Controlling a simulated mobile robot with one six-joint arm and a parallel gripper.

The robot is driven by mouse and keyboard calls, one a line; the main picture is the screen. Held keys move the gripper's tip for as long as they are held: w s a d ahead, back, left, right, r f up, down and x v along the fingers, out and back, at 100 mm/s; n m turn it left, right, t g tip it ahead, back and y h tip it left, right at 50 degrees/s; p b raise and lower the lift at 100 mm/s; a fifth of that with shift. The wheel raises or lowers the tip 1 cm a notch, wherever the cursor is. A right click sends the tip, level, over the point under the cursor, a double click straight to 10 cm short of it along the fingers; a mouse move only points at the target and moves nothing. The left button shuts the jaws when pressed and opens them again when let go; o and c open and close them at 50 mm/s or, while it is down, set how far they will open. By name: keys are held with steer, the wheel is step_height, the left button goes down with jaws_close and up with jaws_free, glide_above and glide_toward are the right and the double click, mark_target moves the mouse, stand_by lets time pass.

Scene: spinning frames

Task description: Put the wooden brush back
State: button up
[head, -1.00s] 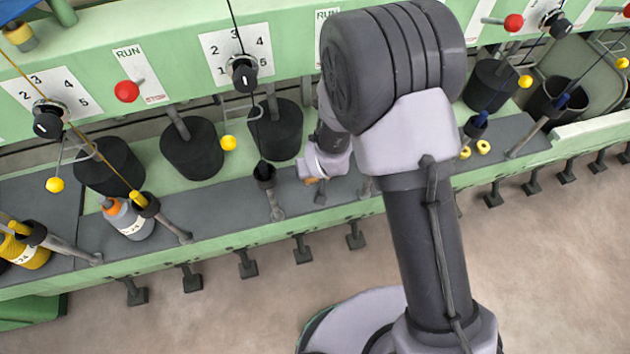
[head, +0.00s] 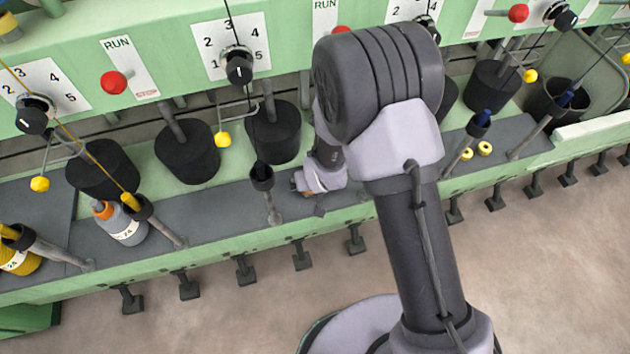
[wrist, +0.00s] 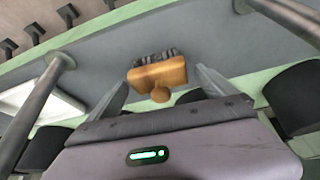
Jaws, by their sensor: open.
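The wooden brush (wrist: 160,74), a tan block with a round knob and dark bristles, lies on the grey deck in the wrist view. Its knob points toward my gripper (wrist: 162,80). My gripper is open, with one finger on each side of the brush and visible gaps between. In the head view my gripper (head: 299,184) is low over the grey ledge, and only a small brown bit of the brush (head: 307,193) shows beside it. My arm hides part of the ledge.
A thin post with a dark cup (head: 262,178) stands just left of my gripper. A white tray (wrist: 48,100) shows at left in the wrist view. Floor is clear in front.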

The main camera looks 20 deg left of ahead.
steer(key=p+v, duration=0.5)
steer(key=v, duration=0.7)
steer(key=shift+r, duration=0.15)
